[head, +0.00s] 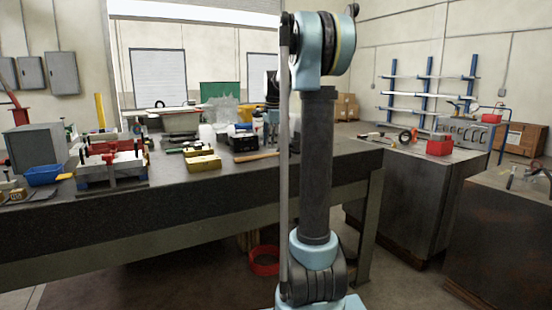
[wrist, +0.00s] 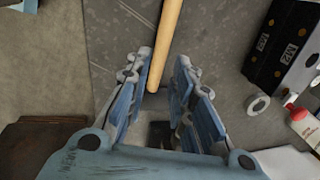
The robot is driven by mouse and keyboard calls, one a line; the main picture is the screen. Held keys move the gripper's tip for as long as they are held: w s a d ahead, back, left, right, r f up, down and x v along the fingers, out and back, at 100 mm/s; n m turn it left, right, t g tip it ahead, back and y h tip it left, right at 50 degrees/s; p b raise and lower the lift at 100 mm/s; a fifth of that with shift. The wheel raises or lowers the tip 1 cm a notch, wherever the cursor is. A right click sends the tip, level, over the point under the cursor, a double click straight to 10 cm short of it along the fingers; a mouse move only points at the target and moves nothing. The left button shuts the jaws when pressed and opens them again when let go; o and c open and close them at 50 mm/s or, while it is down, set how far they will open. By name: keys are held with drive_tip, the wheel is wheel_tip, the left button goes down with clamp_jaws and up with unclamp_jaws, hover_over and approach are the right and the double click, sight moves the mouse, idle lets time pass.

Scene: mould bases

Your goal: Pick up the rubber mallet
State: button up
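A light wooden handle (wrist: 166,42), which I take to be the mallet's, runs down from the top of the wrist view to between my fingers. A small dark block (wrist: 158,134) shows beyond its lower end; I cannot tell whether it is the mallet's head. My gripper (wrist: 161,72) is open, with one finger on each side of the handle and a narrow gap visible. In the head view a wooden stick (head: 257,156) lies near the bench's front edge. My arm hides part of that area, and the gripper is not clear there.
In the wrist view a black box with white labels (wrist: 284,42), a pale ring (wrist: 257,103) and a white bottle with a red cap (wrist: 303,122) are at right.

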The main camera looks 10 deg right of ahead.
sight(261, 157)
drive_tip(key=shift+w+d+f, duration=0.1)
drive_tip(key=shift+w+f, duration=0.1)
drive_tip(key=shift+f, duration=0.75)
drive_tip(key=shift+w+f, duration=0.25)
drive_tip(key=shift+f, duration=0.65)
drive_tip(key=shift+w+d+f, duration=0.1)
drive_tip(key=shift+w+f, duration=0.1)
drive_tip(key=shift+f, duration=0.75)
drive_tip(key=shift+a, duration=0.1)
clamp_jaws()
